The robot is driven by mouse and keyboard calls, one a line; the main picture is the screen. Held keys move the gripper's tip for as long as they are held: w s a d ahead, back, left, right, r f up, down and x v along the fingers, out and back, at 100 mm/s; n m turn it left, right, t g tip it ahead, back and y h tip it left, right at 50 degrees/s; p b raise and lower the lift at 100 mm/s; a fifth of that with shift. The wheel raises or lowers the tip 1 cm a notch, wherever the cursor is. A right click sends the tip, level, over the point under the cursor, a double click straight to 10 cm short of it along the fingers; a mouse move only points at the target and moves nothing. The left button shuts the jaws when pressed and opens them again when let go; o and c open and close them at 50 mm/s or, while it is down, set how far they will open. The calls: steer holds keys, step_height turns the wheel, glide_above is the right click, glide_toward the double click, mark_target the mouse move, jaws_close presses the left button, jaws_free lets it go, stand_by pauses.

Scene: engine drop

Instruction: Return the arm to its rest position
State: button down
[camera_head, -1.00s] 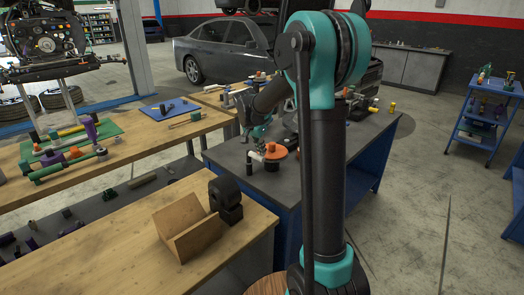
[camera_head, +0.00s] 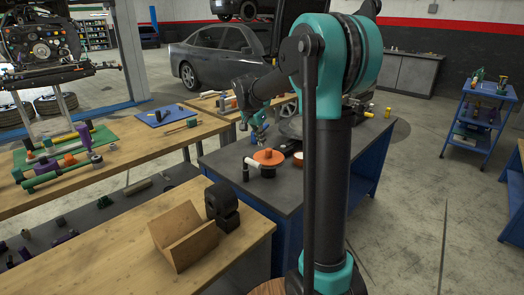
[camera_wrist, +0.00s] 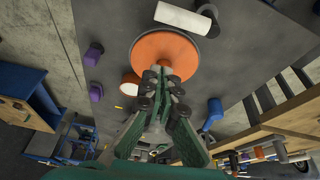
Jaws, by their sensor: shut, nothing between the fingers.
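My arm reaches over a dark-topped blue workbench (camera_head: 285,195) in the head view. My gripper (camera_head: 258,130) hangs above the bench, pointing down, near an orange disc (camera_head: 268,157). In the wrist view my gripper (camera_wrist: 166,84) is shut with its fingers together and nothing between them. Its fingertips overlap the lower edge of the orange disc (camera_wrist: 170,50) in that picture. A white cylinder (camera_wrist: 186,17) lies at the disc's far edge. I see no contact between gripper and disc.
Purple pieces (camera_wrist: 95,91), a white-topped round piece (camera_wrist: 130,84) and a blue piece (camera_wrist: 214,108) are on the dark top. A wooden table (camera_head: 215,255) with an open wooden holder (camera_head: 185,240) stands front left. A blue cart (camera_head: 480,120) stands right. Floor between is clear.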

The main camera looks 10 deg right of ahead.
steer(key=s+f+n+y, duration=0.1)
steer(key=s+f+n, duration=0.2)
steer(key=s, duration=0.7)
steer(key=s+d+f+n+t+y, duration=0.1)
steer(key=s+f+n, duration=0.2)
steer(key=s+f, duration=0.5)
steer(key=s+d+f+n+y, duration=0.1)
steer(key=s+f+n, duration=0.2)
steer(key=s, duration=1.1)
step_height(320, 180, down, 2)
steer(key=shift+s+f+n+t, duration=0.25)
steer(key=shift+n+t, duration=0.05)
